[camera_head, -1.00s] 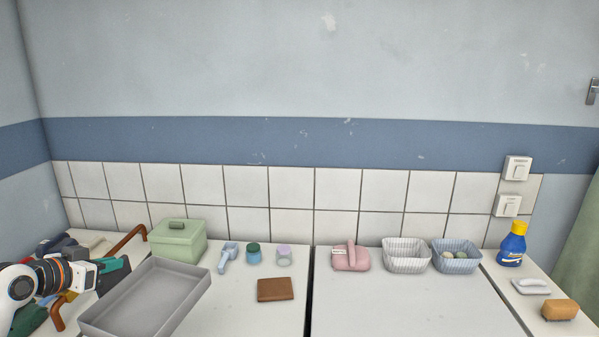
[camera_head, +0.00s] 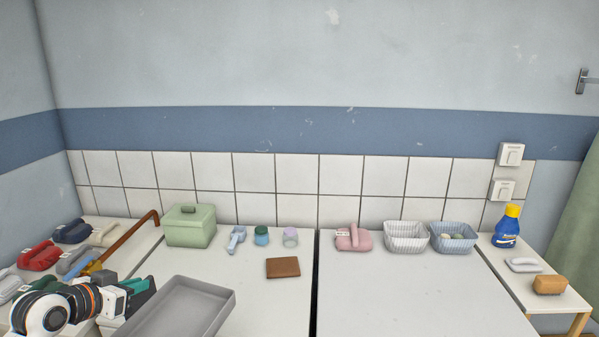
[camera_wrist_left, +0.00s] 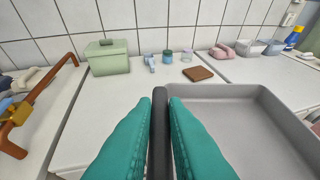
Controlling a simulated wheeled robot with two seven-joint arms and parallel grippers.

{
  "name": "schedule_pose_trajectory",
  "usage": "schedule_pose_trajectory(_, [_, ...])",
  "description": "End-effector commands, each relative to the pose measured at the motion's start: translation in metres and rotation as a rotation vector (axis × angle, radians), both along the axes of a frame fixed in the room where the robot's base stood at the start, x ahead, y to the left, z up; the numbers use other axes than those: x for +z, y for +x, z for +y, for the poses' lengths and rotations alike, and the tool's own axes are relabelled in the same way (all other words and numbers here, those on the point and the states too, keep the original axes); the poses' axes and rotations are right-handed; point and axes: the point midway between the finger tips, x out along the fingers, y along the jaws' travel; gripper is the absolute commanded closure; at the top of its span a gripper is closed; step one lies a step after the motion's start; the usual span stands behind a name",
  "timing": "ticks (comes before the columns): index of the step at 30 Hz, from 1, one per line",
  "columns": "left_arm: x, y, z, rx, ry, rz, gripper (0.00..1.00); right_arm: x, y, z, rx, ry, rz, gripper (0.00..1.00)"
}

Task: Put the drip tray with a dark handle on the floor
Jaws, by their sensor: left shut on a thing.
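The drip tray (camera_head: 183,312) is a shallow grey pan at the lower left of the head view, in front of the white worktop. It also shows in the left wrist view (camera_wrist_left: 245,128), to the right of the fingers. My left gripper (camera_head: 142,290) has teal fingers, and in the wrist view they are shut on the tray's dark handle (camera_wrist_left: 159,120), which stands between them. The tray looks roughly level, and its near end is cut off in the head view. The floor is not in view. My right gripper is not in view.
A green lidded box (camera_head: 190,228), small jars (camera_head: 290,237) and a brown wallet-like item (camera_head: 283,268) sit on the worktop. Baskets (camera_head: 405,237) stand to the right. The worktop's middle is clear.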

Motion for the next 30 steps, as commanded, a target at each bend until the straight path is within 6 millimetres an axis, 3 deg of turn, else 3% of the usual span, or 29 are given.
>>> schedule_pose_trajectory(8, [-0.071,-0.029,-0.073,-0.016,-0.011,0.0,1.0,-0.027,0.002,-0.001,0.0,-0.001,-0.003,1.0])
schedule_pose_trajectory(12, [-0.108,-0.062,-0.124,0.021,-0.017,-0.002,1.0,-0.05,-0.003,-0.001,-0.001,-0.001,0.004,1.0])
schedule_pose_trajectory(15, [-0.121,-0.087,-0.146,0.079,-0.017,-0.001,1.0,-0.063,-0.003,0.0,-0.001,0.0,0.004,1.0])
schedule_pose_trajectory(22, [-0.13,-0.13,-0.158,0.237,-0.009,0.0,1.0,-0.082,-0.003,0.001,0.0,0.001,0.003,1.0])
schedule_pose_trajectory(30, [-0.128,-0.145,-0.154,0.307,0.002,-0.002,1.0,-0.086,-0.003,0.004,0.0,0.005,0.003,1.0])
